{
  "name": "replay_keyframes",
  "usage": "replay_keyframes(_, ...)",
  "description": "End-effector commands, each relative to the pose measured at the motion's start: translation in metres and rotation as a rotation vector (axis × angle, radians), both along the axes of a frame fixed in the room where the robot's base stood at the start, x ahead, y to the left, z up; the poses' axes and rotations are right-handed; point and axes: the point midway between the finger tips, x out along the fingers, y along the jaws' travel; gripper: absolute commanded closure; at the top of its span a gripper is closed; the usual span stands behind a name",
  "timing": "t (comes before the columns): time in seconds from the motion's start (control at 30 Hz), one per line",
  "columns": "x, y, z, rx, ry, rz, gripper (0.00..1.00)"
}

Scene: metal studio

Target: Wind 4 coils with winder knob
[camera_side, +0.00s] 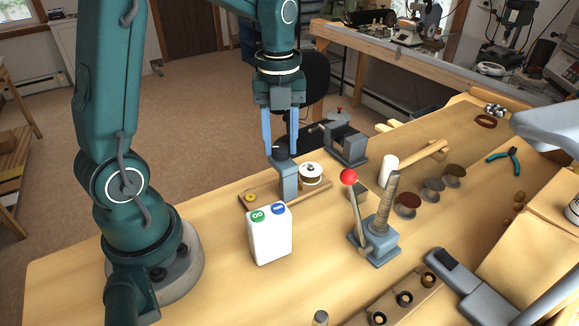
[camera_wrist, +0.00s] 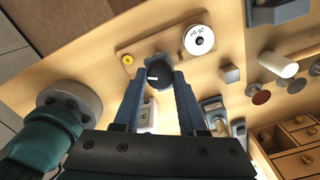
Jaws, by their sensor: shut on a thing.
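The winder is a grey post (camera_side: 289,184) on a wooden base (camera_side: 318,197), with a dark round knob (camera_side: 282,150) on top. In the wrist view, the knob (camera_wrist: 159,76) carries a short white mark pointing left. My gripper (camera_side: 282,147) points down from above, its two blue fingers on either side of the knob and shut on it. A white-faced spool (camera_side: 311,173) sits right of the post; its face (camera_wrist: 199,40) bears small writing. A yellow button (camera_side: 250,197) is at the base's left end.
A lever press (camera_side: 376,240) with a red ball handle stands right of the winder. A grey vise-like block (camera_side: 345,145) is behind it. Several dark spools (camera_side: 408,203) and pliers (camera_side: 503,159) lie farther right. Bare bench (camera_side: 220,262) shows at front left.

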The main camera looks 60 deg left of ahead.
Motion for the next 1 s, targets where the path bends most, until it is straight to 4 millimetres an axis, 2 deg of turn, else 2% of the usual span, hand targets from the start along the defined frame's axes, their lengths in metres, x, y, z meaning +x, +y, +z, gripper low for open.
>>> replay_keyframes(0.6,0.0000,0.0001,0.0012,0.000,-0.001,-0.038,1.00)
replay_keyframes(0.63,0.0000,0.0001,0.0012,0.000,-0.001,-0.038,0.48)
replay_keyframes(0.67,0.0001,0.0002,0.0012,0.000,-0.001,-0.038,0.36)
replay_keyframes(0.7,0.0001,0.0002,0.0011,0.000,-0.001,-0.038,0.29)
replay_keyframes(1.0,0.0002,0.0001,0.0012,0.000,-0.001,-0.038,0.29)
